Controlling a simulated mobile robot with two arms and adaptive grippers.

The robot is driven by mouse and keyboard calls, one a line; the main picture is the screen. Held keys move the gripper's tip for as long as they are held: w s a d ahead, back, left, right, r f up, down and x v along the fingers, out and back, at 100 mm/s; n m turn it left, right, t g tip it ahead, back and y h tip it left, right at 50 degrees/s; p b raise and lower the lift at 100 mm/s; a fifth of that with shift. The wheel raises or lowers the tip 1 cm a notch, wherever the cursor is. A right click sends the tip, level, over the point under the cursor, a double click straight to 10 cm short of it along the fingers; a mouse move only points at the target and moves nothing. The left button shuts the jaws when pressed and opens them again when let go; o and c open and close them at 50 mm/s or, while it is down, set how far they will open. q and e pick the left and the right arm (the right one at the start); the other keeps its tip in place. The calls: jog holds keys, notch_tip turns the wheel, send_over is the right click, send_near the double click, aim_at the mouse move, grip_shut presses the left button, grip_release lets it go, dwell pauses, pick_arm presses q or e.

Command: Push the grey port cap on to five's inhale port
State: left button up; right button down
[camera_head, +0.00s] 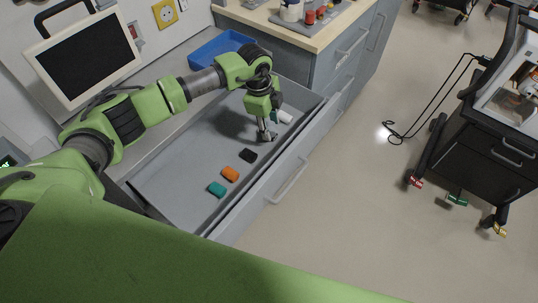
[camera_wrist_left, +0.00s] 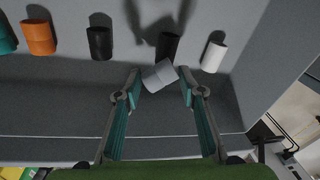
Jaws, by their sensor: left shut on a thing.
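My left gripper (camera_head: 267,136) reaches down into the open grey drawer. In the left wrist view its fingertips (camera_wrist_left: 159,84) are closed on the grey port cap (camera_wrist_left: 159,75), a short light grey cylinder held tilted. The cap hangs above or at the drawer floor; I cannot tell the gap. A dark cap (camera_wrist_left: 167,46) lies just beyond it, partly hidden. My right gripper is not in view. I cannot make out five's inhale port in these views.
The drawer (camera_head: 160,180) also holds teal (camera_head: 217,189), orange (camera_head: 230,174), black (camera_head: 248,156) and white (camera_head: 285,117) caps. A blue tray (camera_head: 215,48) and a monitor (camera_head: 85,58) stand behind. A black wheeled cart (camera_head: 490,150) stands right, across clear floor.

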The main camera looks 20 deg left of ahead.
pick_arm(q)
jog(key=s+f, duration=0.1)
jog(key=s+d, duration=0.1)
jog(key=s, duration=0.1)
jog(key=s+f+p, duration=0.1)
jog(key=s, duration=0.1)
jog(key=shift+d+f, duration=0.25)
jog(key=shift+f, duration=0.1)
jog(key=s, duration=0.1)
jog(key=s+f+p, duration=0.1)
jog(key=s, duration=0.1)
jog(key=shift+s+d+f+p, duration=0.1)
jog(key=shift+d+f+p, duration=0.2)
jog(key=shift+d+p, duration=0.1)
jog(key=shift+s+d+f, duration=0.1)
jog(key=shift+s+f, duration=0.15)
jog(key=shift+f, duration=0.15)
jog(key=shift+f, duration=0.15)
jog(key=o, duration=0.8)
